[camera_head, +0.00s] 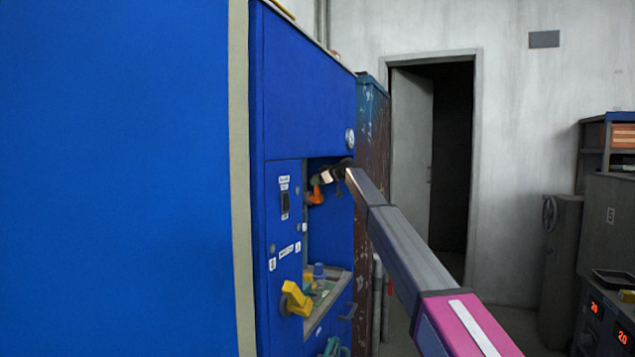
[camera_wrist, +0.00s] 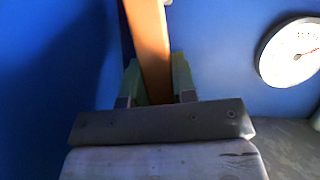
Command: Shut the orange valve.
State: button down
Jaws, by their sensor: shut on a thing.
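The orange valve (camera_head: 316,195) is in the recess of the blue cabinet, at the end of my arm in the head view. In the wrist view its handle is an orange bar (camera_wrist: 149,38) running up from between my fingers to the top edge. My gripper (camera_wrist: 155,82) is shut on this bar, with one green finger on each side. In the head view my gripper (camera_head: 323,181) is small and partly hidden by the wrist. The valve's body and pivot are mostly hidden.
The blue cabinet (camera_head: 310,80) fills the left. A yellow handle (camera_head: 296,300) sticks out low on its front, beside a shelf with small items. A round white gauge (camera_wrist: 292,52) is right of the bar. A rusty locker (camera_head: 372,180) and an open doorway (camera_head: 452,165) lie beyond.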

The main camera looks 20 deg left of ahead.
jog(key=s+f+n+t+y, duration=0.2)
jog(key=s+f+n+t, duration=0.4)
jog(key=f+n, duration=0.3)
jog(key=shift+s+a+f+n+y, duration=0.3)
jog(key=shift+s+n, duration=0.5)
jog(key=shift+n, duration=0.7)
jog(key=c, duration=0.9)
grip_release()
jog(key=shift+d+r, duration=0.1)
jog(key=v, duration=1)
jog(key=shift+s+d, duration=0.1)
jog(key=shift+d, duration=0.2)
